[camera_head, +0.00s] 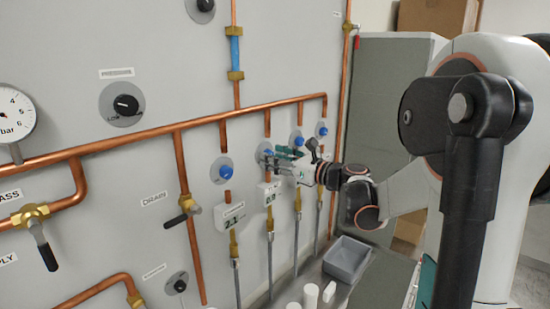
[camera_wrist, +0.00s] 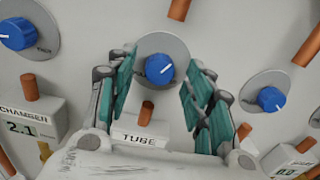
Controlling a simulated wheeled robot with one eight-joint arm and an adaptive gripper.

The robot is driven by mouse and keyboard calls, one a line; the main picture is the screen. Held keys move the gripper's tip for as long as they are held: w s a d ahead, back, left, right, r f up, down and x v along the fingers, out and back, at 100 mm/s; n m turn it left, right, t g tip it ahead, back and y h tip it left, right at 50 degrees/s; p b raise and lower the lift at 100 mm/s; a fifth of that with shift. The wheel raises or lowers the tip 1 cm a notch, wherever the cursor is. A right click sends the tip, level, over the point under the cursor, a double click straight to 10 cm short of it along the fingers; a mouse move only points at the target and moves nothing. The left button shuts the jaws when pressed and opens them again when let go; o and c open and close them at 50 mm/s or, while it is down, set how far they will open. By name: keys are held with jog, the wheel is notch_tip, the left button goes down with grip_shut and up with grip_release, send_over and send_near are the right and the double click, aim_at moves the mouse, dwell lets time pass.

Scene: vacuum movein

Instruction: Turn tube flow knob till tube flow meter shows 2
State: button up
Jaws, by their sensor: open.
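The tube flow knob (camera_wrist: 160,68) is blue with a white pointer line on a round grey plate; the line slants to the upper right in the wrist view. My gripper (camera_wrist: 158,78) is open, with its teal fingers on either side of the knob; I cannot tell whether they touch it. In the head view my gripper (camera_head: 272,156) is in front of that knob and partly covers it. The tube flow meter (camera_wrist: 145,139) shows its TUBE label, but my gripper hides its digits in the wrist view. In the head view its digits (camera_head: 269,196) are small, perhaps 0.9.
The chamber knob (camera_head: 226,172) and its meter (camera_head: 230,218), reading 2.1, are to the left. Another blue knob (camera_wrist: 271,99) is to the right, with a further meter (camera_wrist: 290,165) below. Copper pipes (camera_head: 180,121) cross the panel. A grey bin (camera_head: 347,258) stands below.

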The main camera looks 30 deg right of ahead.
jog(key=shift+w+a, duration=0.1)
jog(key=shift+w, duration=0.05)
jog(key=c, duration=1.1)
jog(key=shift+n+b, duration=2.05)
jog(key=shift+n, duration=10.45)
